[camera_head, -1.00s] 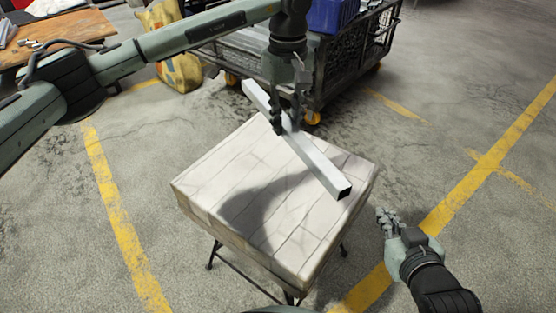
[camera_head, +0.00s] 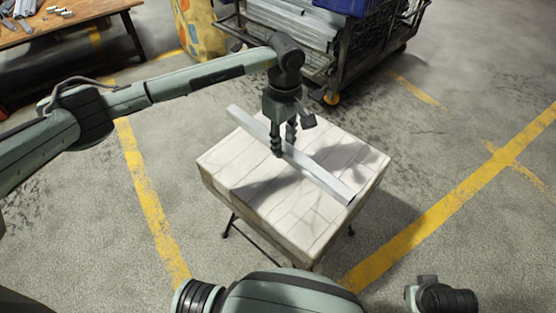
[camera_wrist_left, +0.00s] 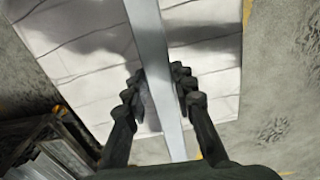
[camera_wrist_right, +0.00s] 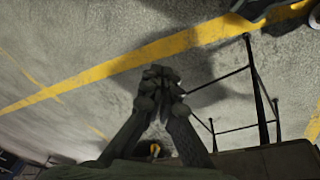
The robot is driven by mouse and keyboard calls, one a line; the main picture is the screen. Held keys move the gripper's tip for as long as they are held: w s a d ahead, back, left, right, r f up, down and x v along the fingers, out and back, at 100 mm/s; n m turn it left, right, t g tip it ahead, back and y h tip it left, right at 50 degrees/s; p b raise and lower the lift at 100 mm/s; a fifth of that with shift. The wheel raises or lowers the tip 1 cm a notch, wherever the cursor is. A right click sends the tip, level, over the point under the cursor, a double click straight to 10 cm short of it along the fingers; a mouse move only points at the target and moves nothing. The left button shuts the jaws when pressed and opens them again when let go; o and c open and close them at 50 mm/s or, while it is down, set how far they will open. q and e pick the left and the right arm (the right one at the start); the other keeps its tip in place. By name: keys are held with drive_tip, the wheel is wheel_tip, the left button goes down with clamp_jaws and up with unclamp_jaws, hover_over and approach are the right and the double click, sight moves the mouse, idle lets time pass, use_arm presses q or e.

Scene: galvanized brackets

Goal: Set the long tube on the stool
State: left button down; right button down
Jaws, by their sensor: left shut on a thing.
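The long tube (camera_head: 315,172) is a straight, square, silvery metal bar. My left gripper (camera_head: 283,148) is shut on it from above, left of the tube's middle in the head view. The left wrist view shows the tube (camera_wrist_left: 152,50) between the two fingers (camera_wrist_left: 161,88). The tube lies diagonally over the pale, cracked-looking top of the stool (camera_head: 298,222), its far end past the stool's edge. I cannot tell whether it touches the top. My right gripper (camera_wrist_right: 161,85) has its fingertips together and is empty. The head view shows only its arm at the bottom right.
A metal cart (camera_head: 345,70) with stacked bars and a blue bin (camera_head: 342,5) stands behind the stool. A wooden table (camera_head: 65,25) is at the top left, beside a yellow sack (camera_head: 198,30). The floor right of the stool is clear, with yellow lines.

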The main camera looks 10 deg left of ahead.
use_arm(q)
drive_tip(key=shift+s+a+f, duration=0.25)
drive_tip(key=shift+s+f, duration=0.15)
drive_tip(key=shift+s, duration=0.25)
drive_tip(key=shift+s+a+f, duration=0.2)
drive_tip(key=shift+s+f, duration=0.15)
drive_tip(key=shift+s, duration=0.25)
wheel_tip(320, 180, down, 4)
drive_tip(key=shift+r+p, duration=0.15)
drive_tip(key=shift+p, duration=0.2)
drive_tip(key=shift+f, duration=0.2)
use_arm(e)
drive_tip(key=shift+s+f, duration=0.2)
drive_tip(key=shift+f, duration=1.05)
use_arm(q)
drive_tip(key=shift+f, duration=0.1)
